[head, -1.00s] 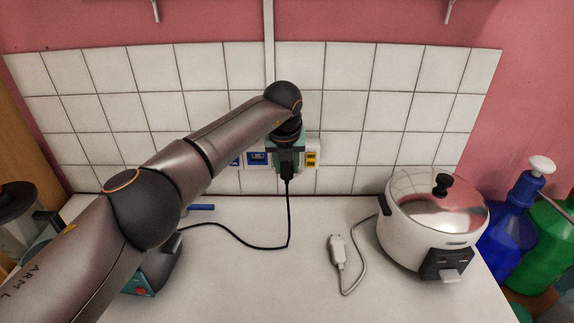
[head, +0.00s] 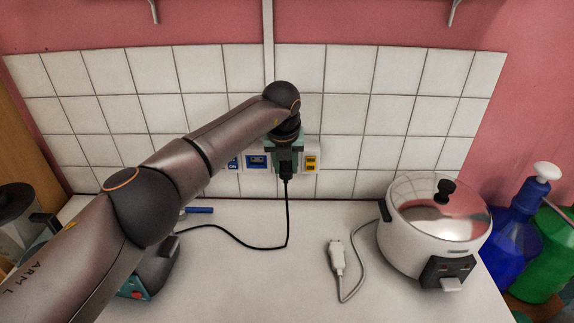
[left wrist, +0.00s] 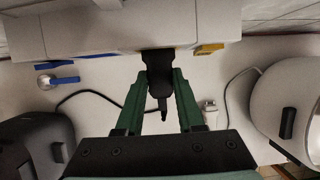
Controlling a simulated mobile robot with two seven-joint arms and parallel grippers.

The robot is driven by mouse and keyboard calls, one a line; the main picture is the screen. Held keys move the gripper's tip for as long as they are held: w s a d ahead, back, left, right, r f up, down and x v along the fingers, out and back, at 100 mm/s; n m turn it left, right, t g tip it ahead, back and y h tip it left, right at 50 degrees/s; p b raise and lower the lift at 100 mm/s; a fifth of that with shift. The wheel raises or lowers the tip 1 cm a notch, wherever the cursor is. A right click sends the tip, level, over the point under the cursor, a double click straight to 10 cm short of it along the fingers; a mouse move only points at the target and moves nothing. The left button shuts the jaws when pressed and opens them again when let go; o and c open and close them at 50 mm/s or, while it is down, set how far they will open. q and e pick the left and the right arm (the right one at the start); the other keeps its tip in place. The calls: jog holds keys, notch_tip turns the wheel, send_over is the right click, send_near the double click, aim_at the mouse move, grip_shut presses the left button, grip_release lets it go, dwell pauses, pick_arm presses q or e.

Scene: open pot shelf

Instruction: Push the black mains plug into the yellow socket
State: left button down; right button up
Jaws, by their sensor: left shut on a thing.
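My left gripper (head: 285,151) is shut on the black mains plug (head: 286,166) in front of the tiled wall. In the left wrist view, the green fingers (left wrist: 159,78) hold the plug (left wrist: 158,64) from both sides, its far end at the edge of the pale socket strip. I cannot tell whether it touches the strip. The yellow socket (head: 311,163) is just right of the plug; it also shows in the left wrist view (left wrist: 208,49). The plug's cable (head: 288,215) hangs to the counter. The wall directly behind the gripper is hidden. My right gripper is not in view.
Blue sockets (head: 257,161) are left of the gripper. A white plug (head: 337,258) with a grey cable lies on the counter. A white rice cooker (head: 434,235) stands at right, near blue (head: 514,236) and green bottles. The middle of the counter (head: 255,290) is mostly clear.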

pick_arm(q)
grip_release()
dwell(0.6)
dwell(0.3)
jog(key=shift+p+v, duration=0.5)
jog(key=shift+v, duration=0.75)
jog(key=shift+p+v, duration=0.5)
jog(key=shift+v, duration=2)
